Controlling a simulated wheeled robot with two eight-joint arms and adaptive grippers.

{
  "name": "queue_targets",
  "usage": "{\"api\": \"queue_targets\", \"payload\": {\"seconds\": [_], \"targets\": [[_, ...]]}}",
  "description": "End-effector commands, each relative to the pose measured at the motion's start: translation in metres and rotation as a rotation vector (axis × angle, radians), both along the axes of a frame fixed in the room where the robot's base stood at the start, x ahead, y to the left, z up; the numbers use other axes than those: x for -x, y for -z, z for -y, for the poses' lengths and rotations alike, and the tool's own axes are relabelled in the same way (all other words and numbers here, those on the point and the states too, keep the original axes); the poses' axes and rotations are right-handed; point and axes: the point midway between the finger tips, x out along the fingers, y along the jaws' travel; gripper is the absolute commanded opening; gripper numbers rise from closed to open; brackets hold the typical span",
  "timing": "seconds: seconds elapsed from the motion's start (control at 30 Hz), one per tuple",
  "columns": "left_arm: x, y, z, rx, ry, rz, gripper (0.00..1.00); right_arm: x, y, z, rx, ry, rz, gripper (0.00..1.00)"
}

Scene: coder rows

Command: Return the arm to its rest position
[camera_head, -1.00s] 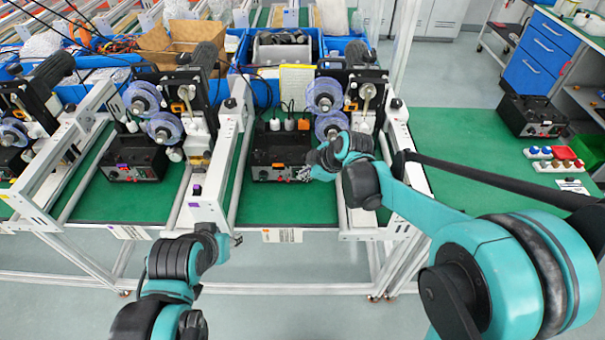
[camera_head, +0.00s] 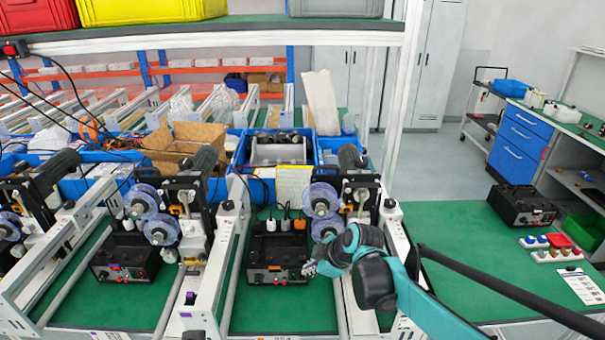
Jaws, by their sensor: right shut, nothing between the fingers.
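My right gripper (camera_head: 310,268) is at the end of the teal and black right arm (camera_head: 375,280), which comes in from the lower right. It is shut and empty, at the right side of a black coder box (camera_head: 272,258) on the green bench. I cannot tell whether it touches the box. The wrist hides part of the bench and the frame behind it. My left arm and gripper are not in view.
Coder machines with clear blue reels (camera_head: 321,200) and white rails (camera_head: 222,265) stand close around the right gripper. A shelf (camera_head: 200,38) crosses the top. Another black box (camera_head: 521,206) and small coloured parts (camera_head: 550,246) lie on the right bench, with bare green surface (camera_head: 455,240) beside them.

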Motion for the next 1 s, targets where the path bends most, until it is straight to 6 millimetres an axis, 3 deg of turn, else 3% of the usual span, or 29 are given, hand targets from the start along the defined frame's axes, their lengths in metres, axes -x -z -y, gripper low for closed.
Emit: {"api": "queue_targets", "payload": {"seconds": [0.17, 0.4, 0.63, 0.8, 1.0], "targets": [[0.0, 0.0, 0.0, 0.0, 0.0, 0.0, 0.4, 0.025, -0.013, 0.019, -0.021, 0.142, -0.035, 0.0], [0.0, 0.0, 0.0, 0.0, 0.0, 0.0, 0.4, 0.107, -0.03, 0.078, -0.119, 0.622, -0.115, 0.0], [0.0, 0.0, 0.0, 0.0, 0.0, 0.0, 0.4, 0.178, -0.021, 0.124, -0.259, 1.054, -0.137, 0.0], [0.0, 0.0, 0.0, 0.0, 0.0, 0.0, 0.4, 0.205, -0.01, 0.141, -0.337, 1.233, -0.132, 0.0], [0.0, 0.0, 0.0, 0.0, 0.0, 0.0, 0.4, 0.212, -0.007, 0.146, -0.365, 1.289, -0.129, 0.0]]}}
